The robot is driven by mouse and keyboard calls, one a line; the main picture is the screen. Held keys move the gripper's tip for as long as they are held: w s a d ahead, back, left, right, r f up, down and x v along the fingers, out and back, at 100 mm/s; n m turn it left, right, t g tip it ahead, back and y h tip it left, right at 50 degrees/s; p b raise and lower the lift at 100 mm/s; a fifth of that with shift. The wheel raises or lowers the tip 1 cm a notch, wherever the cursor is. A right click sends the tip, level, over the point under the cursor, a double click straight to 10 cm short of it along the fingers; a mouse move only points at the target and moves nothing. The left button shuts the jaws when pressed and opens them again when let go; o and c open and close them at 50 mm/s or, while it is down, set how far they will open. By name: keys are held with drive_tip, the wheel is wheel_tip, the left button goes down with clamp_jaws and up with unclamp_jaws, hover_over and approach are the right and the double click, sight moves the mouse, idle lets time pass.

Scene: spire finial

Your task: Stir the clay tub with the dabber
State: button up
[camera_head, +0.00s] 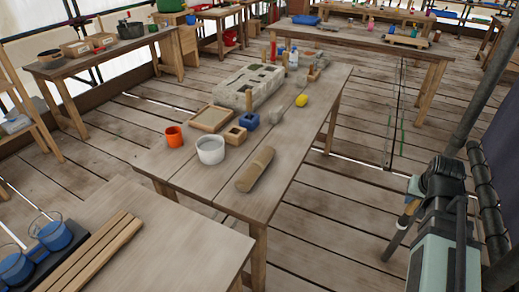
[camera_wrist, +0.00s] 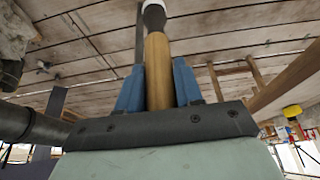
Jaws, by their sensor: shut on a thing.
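My gripper (camera_wrist: 158,88) is shut on the wooden handle of the dabber (camera_wrist: 158,60); its dark collar and pale end show at the top of the wrist view. In the head view my gripper (camera_head: 408,212) is at the far right, over the floor and well away from the table. Only a bit of the wooden handle shows there. A grey-white round tub (camera_head: 210,157) stands upright near the front of the middle table (camera_head: 228,187), beside a smaller orange pot (camera_head: 173,141). I cannot tell for sure which is the clay tub. What is inside them is unclear.
On the same table are a rolled brown bundle (camera_head: 255,170), a framed tray (camera_head: 209,119), a blue holder (camera_head: 249,121), a yellow lump (camera_head: 301,100) and a grey stone block (camera_head: 247,90). A nearer table (camera_head: 170,245) holds wooden strips. Floor lies between my arm and the table.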

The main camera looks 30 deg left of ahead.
drive_tip(key=shift+r, duration=4.2)
drive_tip(key=f, duration=0.3)
drive_tip(key=s+f, duration=0.1)
drive_tip(key=f, duration=0.6)
drive_tip(key=shift+s+f, duration=0.1)
drive_tip(key=shift+s, duration=0.3)
drive_tip(key=shift+w+f, duration=0.35)
drive_tip(key=shift+w, duration=0.5)
drive_tip(key=shift+w+r, duration=0.1)
